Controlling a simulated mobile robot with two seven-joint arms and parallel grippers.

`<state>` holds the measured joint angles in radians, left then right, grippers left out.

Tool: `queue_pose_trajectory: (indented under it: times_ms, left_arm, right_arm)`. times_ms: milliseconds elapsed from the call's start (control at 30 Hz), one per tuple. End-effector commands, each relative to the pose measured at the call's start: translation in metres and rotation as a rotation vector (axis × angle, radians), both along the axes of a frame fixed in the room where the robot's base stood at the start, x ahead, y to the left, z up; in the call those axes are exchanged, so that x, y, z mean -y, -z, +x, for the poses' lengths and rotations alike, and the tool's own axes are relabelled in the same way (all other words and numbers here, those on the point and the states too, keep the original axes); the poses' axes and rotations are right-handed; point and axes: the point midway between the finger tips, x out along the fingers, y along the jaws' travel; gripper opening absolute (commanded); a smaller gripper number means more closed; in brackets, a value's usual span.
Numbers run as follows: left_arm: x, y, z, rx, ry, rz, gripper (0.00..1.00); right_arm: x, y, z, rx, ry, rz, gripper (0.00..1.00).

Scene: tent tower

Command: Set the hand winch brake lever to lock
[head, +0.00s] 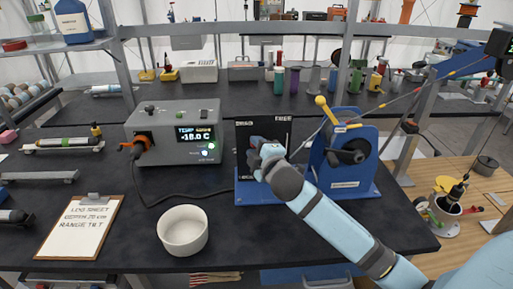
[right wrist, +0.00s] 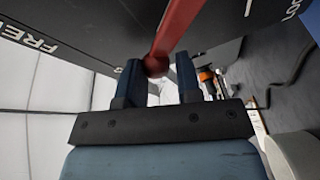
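The hand winch (head: 345,160) is blue and stands on the dark bench, with a yellow ball-ended lever (head: 322,102) on top. Left of it is an upright black panel (head: 246,130) with "FREE" at its top right; the other labels are hard to read. A red lever (right wrist: 177,28) crosses the panel in the right wrist view, ending in a round red knob. My right gripper (right wrist: 157,72) has its fingers apart, on either side of the knob, with a gap beside it. In the head view my right gripper (head: 262,163) hides most of the lever. My left gripper is not in view.
A grey temperature unit (head: 172,118) with an orange plug and black cable stands left of the panel. A white bowl (head: 183,230) and a clipboard (head: 80,228) lie in front. A taut line runs from the winch to the upper right.

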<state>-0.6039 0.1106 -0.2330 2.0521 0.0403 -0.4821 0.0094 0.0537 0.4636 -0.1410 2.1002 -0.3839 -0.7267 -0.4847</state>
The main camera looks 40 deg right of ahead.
Motion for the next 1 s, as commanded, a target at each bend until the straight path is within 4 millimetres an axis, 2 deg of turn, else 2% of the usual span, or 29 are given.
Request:
queue_pose_trajectory:
  times_ms: [667, 867, 1000]
  left_arm:
    - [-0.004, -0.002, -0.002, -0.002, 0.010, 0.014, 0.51]
    - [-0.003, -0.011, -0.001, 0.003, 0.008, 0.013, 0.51]
    - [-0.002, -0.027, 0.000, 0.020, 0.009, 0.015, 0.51]
  right_arm:
    - [0.000, -0.001, 0.001, -0.008, 0.002, -0.024, 0.00]
    - [-0.003, 0.001, 0.003, -0.032, 0.004, -0.064, 0.00]
    - [-0.008, 0.005, 0.006, -0.069, 0.004, -0.123, 0.00]
